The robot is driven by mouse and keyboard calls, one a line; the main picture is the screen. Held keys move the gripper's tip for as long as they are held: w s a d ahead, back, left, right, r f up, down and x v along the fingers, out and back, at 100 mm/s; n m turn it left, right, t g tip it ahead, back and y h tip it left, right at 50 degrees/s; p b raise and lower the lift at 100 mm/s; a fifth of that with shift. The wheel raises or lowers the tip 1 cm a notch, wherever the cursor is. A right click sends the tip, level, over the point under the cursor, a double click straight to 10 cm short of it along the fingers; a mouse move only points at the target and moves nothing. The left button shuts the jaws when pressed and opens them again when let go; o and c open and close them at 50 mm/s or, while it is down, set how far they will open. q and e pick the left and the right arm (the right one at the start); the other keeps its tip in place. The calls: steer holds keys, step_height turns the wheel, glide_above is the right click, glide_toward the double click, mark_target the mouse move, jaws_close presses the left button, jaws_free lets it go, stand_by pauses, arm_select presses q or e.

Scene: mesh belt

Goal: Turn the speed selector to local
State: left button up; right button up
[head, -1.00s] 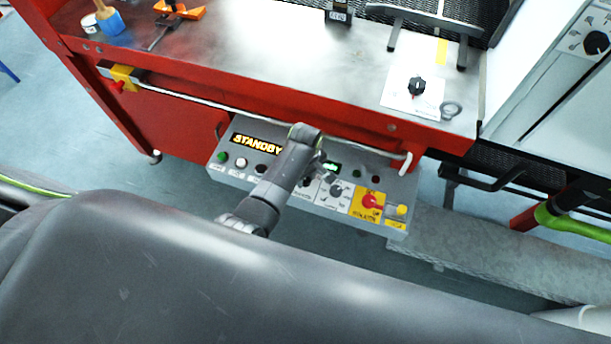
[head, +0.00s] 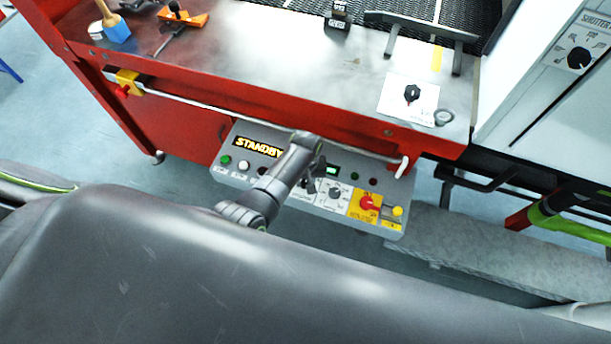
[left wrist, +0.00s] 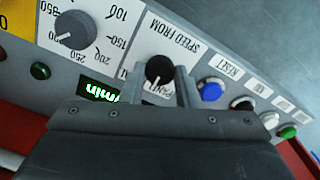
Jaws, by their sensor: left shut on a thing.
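The speed selector (left wrist: 159,68) is a round black knob with a white pointer line, on a white plate marked SPEED FROM. In the left wrist view the plate appears upside down, and its pointer line faces the bottom of the picture, near a partly covered word that looks like PANEL. A label at its left is mostly hidden. My left gripper (left wrist: 158,82) is shut on the knob, one finger on each side. In the head view my left gripper (head: 317,170) is at the grey control panel (head: 223,171), and my arm hides the selector. My right gripper is not in view.
A numbered speed dial (left wrist: 75,30) and a blue button (left wrist: 211,89) flank the selector. The panel also has a lit STANDBY display (head: 258,147) and a red switch on yellow (head: 368,203). A metal rail (head: 230,112) runs above it along the red bench.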

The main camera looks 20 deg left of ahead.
arm_select(q)
steer(key=m+p, duration=0.1)
steer(key=m, duration=0.2)
steer(key=shift+r+m, duration=0.1)
steer(key=shift+m, duration=0.2)
steer(key=shift+m+p, duration=0.8)
steer(key=shift+m, duration=1.1)
steer(key=o, duration=1)
steer(key=shift+c, duration=0.2)
